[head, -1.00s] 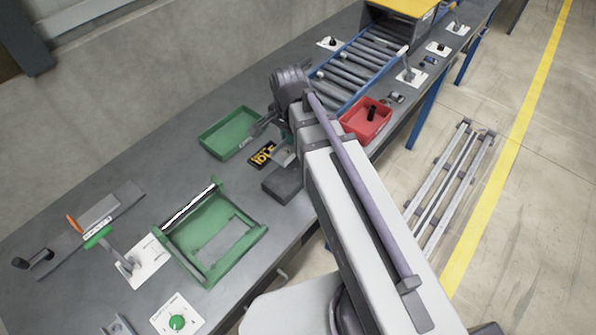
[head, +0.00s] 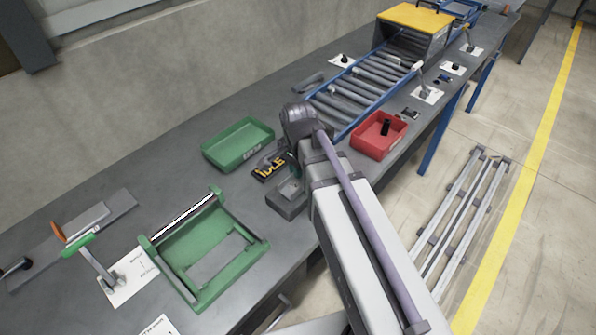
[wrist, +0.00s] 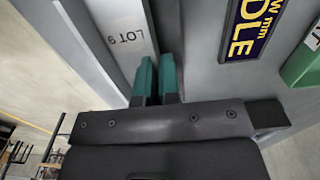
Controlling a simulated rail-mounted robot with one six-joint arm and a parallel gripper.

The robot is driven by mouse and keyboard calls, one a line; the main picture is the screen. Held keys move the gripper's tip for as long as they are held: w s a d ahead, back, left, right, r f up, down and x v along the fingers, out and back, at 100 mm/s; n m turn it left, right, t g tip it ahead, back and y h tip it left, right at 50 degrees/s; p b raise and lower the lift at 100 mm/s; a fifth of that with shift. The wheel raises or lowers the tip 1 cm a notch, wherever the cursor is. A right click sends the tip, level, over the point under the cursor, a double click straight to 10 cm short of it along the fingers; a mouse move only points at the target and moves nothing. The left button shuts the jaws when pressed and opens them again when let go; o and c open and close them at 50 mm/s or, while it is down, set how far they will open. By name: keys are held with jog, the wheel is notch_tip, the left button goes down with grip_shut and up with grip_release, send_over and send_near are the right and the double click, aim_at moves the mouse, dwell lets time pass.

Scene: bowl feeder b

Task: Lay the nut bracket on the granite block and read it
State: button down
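The dark granite block (head: 286,207) sits on the bench near the front edge in the head view. A small grey piece, which looks like the nut bracket (head: 291,187), is at its top. In the wrist view a pale plate marked "LOT 9" (wrist: 124,32), apparently the bracket, reaches up to my fingertips. My gripper (wrist: 158,75) has two teal fingers close together with a thin gap, apparently shut on the bracket's edge. The fingers hide the gripped part. I cannot tell whether the bracket rests fully on the block. The display (head: 268,168) reads "IDLE"; it also shows in the wrist view (wrist: 250,28).
A green tray (head: 238,158) lies behind the display. A red bin (head: 366,150) stands to the right, beside a roller conveyor (head: 352,97). A green frame fixture (head: 178,262) is at front left. Bare bench lies between fixture and green tray.

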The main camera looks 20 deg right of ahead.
jog(key=shift+f, duration=0.25)
jog(key=c, duration=1.3)
grip_release()
jog(key=shift+r, duration=0.1)
jog(key=shift+c, duration=0.2)
notch_tip(320, 180, up, 12)
jog(key=p, duration=1.2)
jog(key=shift+r, duration=0.2)
jog(key=s+n, duration=0.7)
jog(key=n, duration=0.4)
jog(key=shift+s+n, duration=0.15)
jog(key=shift+n, duration=0.15)
